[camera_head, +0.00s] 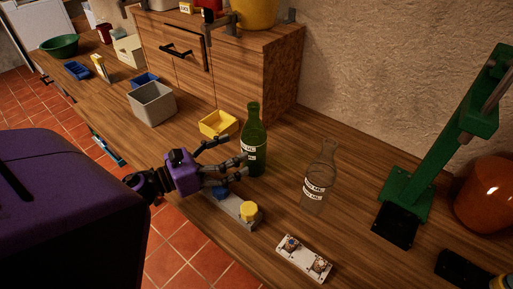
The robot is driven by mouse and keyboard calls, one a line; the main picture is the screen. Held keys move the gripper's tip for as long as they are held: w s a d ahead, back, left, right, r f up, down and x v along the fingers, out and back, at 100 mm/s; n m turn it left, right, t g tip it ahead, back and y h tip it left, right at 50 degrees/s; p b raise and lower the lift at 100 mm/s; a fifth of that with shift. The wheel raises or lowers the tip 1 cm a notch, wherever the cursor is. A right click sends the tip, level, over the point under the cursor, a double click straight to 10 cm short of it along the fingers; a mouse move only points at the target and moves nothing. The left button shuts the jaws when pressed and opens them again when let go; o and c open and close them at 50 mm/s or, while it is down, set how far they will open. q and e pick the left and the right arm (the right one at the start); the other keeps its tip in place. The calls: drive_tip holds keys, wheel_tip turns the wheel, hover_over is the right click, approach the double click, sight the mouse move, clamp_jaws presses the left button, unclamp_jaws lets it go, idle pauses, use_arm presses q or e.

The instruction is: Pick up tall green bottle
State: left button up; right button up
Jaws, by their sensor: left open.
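The tall green bottle (254,135) stands upright on the wooden counter, with a white label round its middle. My left gripper (242,164) reaches in from the left at the bottle's left side. Its fingers are open, and the fingertips are close to the bottle. I cannot tell whether they touch it. My right gripper is not in view.
A clear bottle (319,178) stands to the right. A yellow bin (218,124) and a grey bin (152,104) sit behind my gripper. A yellow-capped item (248,212) and a white switch box (304,259) are near the front edge. A green press (412,190) stands at right.

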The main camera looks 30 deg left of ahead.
sight(254, 143)
use_arm(q)
drive_tip(key=p+x, duration=0.2)
drive_tip(key=x, duration=0.5)
drive_tip(key=shift+f, duration=0.25)
drive_tip(key=shift+c, duration=1.1)
drive_tip(key=c, duration=1.4)
drive_tip(key=shift+c, duration=0.8)
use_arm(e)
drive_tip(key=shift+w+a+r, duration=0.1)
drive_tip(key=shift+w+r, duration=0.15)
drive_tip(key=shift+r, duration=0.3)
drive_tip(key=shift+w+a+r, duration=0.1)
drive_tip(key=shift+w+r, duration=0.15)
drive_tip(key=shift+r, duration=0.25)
